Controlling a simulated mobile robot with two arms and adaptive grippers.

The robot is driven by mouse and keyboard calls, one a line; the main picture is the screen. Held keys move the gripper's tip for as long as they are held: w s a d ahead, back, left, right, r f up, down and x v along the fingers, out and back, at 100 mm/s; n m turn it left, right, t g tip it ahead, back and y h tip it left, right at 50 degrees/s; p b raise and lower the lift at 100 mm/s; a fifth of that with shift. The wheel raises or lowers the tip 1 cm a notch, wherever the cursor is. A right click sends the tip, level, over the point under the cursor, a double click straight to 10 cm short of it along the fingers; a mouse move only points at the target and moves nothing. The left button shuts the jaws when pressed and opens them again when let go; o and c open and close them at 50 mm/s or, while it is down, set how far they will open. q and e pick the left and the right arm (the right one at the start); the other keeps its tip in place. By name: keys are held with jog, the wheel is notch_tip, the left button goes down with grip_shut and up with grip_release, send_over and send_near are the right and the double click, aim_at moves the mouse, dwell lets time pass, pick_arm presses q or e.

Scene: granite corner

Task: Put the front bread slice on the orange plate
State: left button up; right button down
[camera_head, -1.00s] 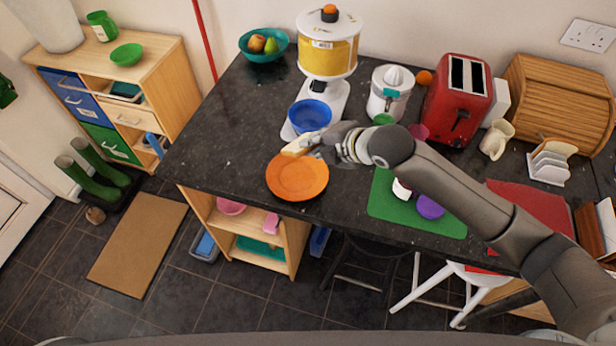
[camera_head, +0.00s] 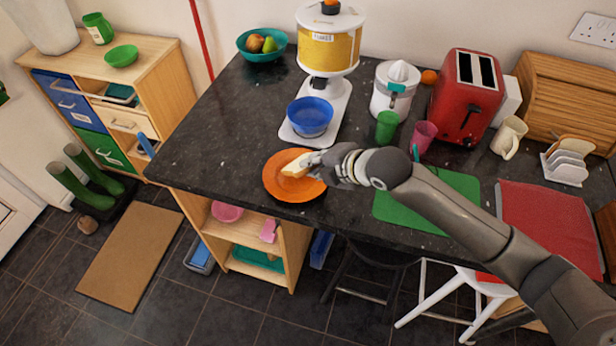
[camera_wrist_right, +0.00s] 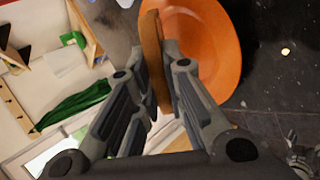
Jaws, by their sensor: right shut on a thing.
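The orange plate (camera_head: 288,192) lies on the dark counter near its front left edge; it also shows in the right wrist view (camera_wrist_right: 218,45). My right gripper (camera_head: 314,165) is shut on a bread slice (camera_head: 297,166) and holds it over the upper right part of the plate. In the right wrist view the slice (camera_wrist_right: 154,58) stands edge-on between the two fingers of the gripper (camera_wrist_right: 160,85). I cannot tell whether the slice touches the plate. My left gripper is not in view.
A blue bowl (camera_head: 310,116) sits on the dispenser's base behind the plate. A green cup (camera_head: 387,125), a pink cup (camera_head: 424,134) and a red toaster (camera_head: 467,98) stand to the right. A rack (camera_head: 566,162) holds other slices. The counter left of the plate is clear.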

jog(key=c, duration=1.7)
grip_release()
jog(key=shift+r, duration=0.1)
jog(key=p+v, duration=0.7)
jog(key=v, duration=0.1)
jog(key=shift+s, duration=0.1)
